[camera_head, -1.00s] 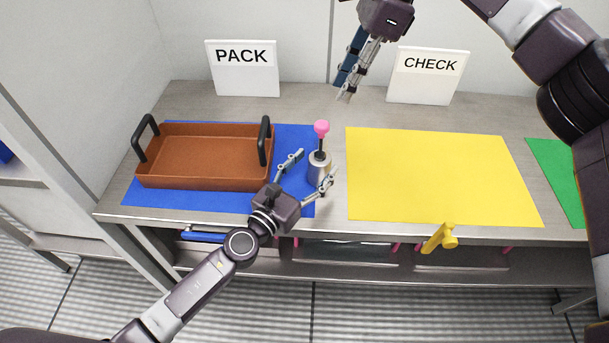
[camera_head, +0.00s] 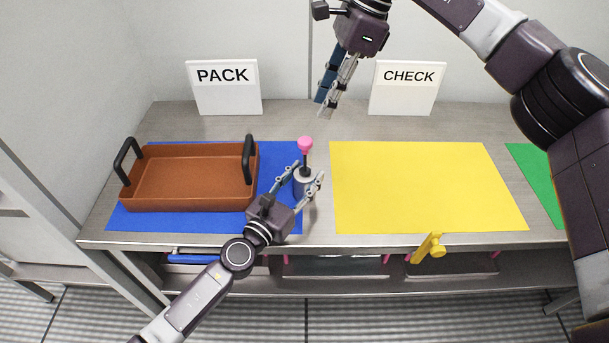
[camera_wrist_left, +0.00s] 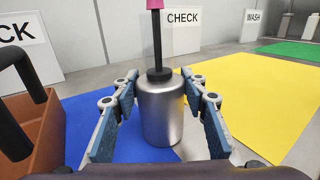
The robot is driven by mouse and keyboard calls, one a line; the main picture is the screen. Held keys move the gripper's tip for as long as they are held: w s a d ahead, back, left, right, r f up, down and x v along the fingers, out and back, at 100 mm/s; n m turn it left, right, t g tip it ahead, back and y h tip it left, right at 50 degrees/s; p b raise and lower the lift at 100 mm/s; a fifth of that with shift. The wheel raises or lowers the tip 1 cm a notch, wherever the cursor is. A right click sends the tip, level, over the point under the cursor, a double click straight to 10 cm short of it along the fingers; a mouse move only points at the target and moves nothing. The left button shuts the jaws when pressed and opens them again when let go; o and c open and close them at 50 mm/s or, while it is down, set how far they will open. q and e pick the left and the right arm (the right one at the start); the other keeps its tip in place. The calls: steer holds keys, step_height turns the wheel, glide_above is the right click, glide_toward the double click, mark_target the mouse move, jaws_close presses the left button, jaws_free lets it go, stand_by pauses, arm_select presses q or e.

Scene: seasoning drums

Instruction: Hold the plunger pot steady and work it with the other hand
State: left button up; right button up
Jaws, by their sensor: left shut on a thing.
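The plunger pot (camera_head: 301,187) is a silver cylinder with a black collar and rod and a pink knob (camera_head: 305,144). It stands upright by the right edge of the blue mat. My left gripper (camera_head: 309,172) is shut around its body, one finger on each side; the wrist view shows the pot (camera_wrist_left: 160,118) between the blue finger pads (camera_wrist_left: 160,78). The knob is raised above the collar on the rod. My right gripper (camera_head: 323,110) hangs above and behind the knob, apart from it, with fingers pointing down; its opening is unclear edge-on.
A brown tray (camera_head: 190,206) with black handles stands left on the blue mat (camera_head: 140,222). A yellow mat (camera_head: 425,185) lies clear to the right, then a green mat (camera_head: 530,165). PACK (camera_head: 224,95) and CHECK (camera_head: 405,95) signs stand behind. A yellow handle (camera_head: 428,248) is at the front edge.

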steer(key=shift+f, duration=0.1)
steer(key=c, duration=0.3)
steer(key=f+y, duration=0.1)
steer(key=f, duration=0.1)
steer(key=s+d+f+y, duration=0.1)
steer(key=f+y, duration=0.1)
steer(key=s+f+m+y, duration=0.1)
steer(key=f+y, duration=0.1)
steer(key=f, duration=0.1)
steer(key=shift+d, duration=0.15)
jaws_close()
steer(key=s+d+f+m+t+y, duration=0.2)
steer(key=d+f+m+t+y, duration=0.1)
steer(key=d, duration=0.7)
steer(key=shift+f, duration=0.35)
